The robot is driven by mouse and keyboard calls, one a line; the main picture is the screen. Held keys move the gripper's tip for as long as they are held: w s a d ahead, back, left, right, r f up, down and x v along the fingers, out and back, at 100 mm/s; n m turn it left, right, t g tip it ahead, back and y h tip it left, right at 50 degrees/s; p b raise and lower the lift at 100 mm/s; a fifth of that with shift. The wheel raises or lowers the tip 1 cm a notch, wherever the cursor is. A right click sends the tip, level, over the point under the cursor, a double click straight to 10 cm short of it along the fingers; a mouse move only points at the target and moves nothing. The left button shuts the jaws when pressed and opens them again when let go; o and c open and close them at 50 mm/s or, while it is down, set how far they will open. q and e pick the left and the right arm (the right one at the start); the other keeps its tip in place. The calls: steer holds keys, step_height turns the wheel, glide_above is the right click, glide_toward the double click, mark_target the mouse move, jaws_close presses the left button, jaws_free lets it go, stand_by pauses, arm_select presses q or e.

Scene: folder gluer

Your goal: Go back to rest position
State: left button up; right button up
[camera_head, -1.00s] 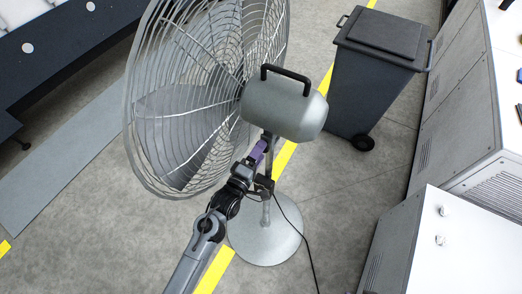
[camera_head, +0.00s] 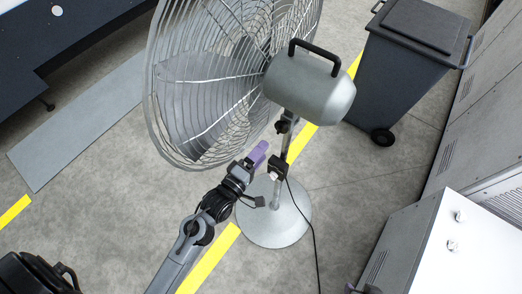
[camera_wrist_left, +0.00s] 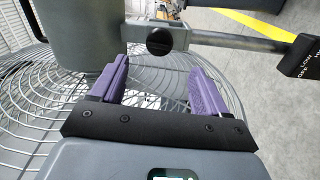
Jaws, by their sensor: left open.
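My left gripper (camera_head: 259,152), with purple fingers, is to the left of the pole of a grey pedestal fan (camera_head: 310,85) in the head view. In the left wrist view the gripper (camera_wrist_left: 158,66) is open, with nothing between its fingers. Beyond the fingertips is the fan's metal pole with a round black knob (camera_wrist_left: 159,41). The fingers appear apart from it. A black control box on the pole (camera_head: 278,168) also shows in the wrist view (camera_wrist_left: 303,55), with white lettering.
The fan's wire cage (camera_head: 165,110) is close to my left arm. A dark wheeled bin (camera_head: 405,75) is at the upper right, grey cabinets (camera_head: 420,250) at the right.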

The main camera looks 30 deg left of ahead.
arm_select(q)
steer(key=s+a+m+g+y+p, duration=0.2)
steer(key=s+m+g+p, duration=0.3)
steer(key=s+m+g, duration=0.9)
steer(key=s+a+m, duration=0.1)
steer(key=s+m, duration=0.2)
steer(key=s, duration=0.3)
steer(key=shift+s+a+f+p, duration=0.15)
steer(key=shift+a+p, duration=0.05)
steer(key=shift+p, duration=0.2)
